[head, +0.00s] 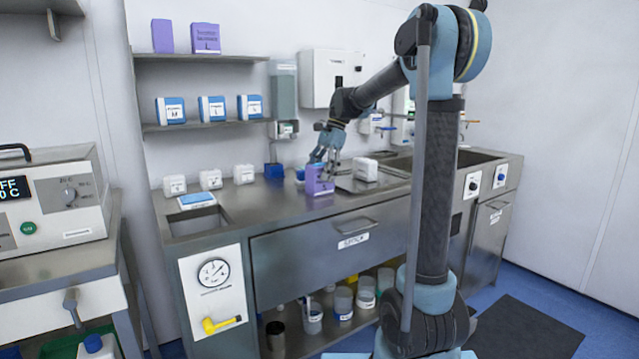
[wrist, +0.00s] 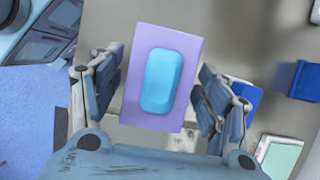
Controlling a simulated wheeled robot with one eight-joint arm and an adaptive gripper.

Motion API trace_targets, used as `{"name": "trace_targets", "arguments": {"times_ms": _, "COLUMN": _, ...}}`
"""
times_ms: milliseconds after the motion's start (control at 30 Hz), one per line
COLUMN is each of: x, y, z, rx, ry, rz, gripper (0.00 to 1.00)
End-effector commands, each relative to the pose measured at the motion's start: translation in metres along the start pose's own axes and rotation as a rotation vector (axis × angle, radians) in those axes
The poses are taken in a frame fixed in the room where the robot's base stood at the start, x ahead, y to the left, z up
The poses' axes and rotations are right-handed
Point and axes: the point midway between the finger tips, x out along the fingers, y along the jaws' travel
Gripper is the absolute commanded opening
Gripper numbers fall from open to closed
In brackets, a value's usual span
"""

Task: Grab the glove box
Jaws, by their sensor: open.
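A purple glove box (head: 319,181) stands on the steel counter, right of the white and blue boxes. In the wrist view the purple box (wrist: 185,108) shows from above, with a light blue oval on its top. My gripper (head: 326,158) is over the box, pointing down. In the wrist view my gripper (wrist: 158,95) is open, with one finger on each side of the box. A gap shows on the left and a narrower one on the right. Two more purple boxes (head: 206,38) stand on the upper shelf.
Several small white boxes (head: 243,174) and a dark blue box (head: 274,171) stand left of the glove box. A white item (head: 365,170) lies to its right. A sink basin (head: 198,221) opens at the counter's left end. Shelves (head: 206,125) hang on the wall behind.

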Motion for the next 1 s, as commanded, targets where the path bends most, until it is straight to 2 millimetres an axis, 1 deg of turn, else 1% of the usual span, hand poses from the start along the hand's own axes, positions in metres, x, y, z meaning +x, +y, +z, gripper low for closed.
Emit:
{"name": "trace_targets", "arguments": {"times_ms": 200, "x": 0.03, "y": 0.002, "z": 0.003, "rx": -0.003, "ry": 0.0, "rz": 0.001, "gripper": 0.69}}
{"name": "trace_targets", "arguments": {"times_ms": 300, "x": 0.04, "y": 0.002, "z": 0.003, "rx": -0.002, "ry": 0.0, "rz": 0.001, "gripper": 0.69}}
{"name": "trace_targets", "arguments": {"times_ms": 433, "x": 0.046, "y": 0.002, "z": 0.003, "rx": -0.001, "ry": 0.0, "rz": 0.0, "gripper": 0.69}}
{"name": "trace_targets", "arguments": {"times_ms": 633, "x": 0.047, "y": 0.002, "z": 0.003, "rx": -0.001, "ry": 0.0, "rz": 0.0, "gripper": 0.69}}
{"name": "trace_targets", "arguments": {"times_ms": 667, "x": 0.046, "y": 0.002, "z": 0.003, "rx": -0.001, "ry": 0.0, "rz": 0.0, "gripper": 0.65}}
{"name": "trace_targets", "arguments": {"times_ms": 700, "x": 0.046, "y": 0.002, "z": 0.003, "rx": -0.001, "ry": 0.0, "rz": 0.0, "gripper": 0.56}}
{"name": "trace_targets", "arguments": {"times_ms": 867, "x": 0.046, "y": 0.002, "z": 0.003, "rx": -0.001, "ry": 0.0, "rz": 0.0, "gripper": 0.19}}
{"name": "trace_targets", "arguments": {"times_ms": 1000, "x": 0.046, "y": 0.002, "z": 0.003, "rx": -0.001, "ry": 0.0, "rz": 0.0, "gripper": 0.18}}
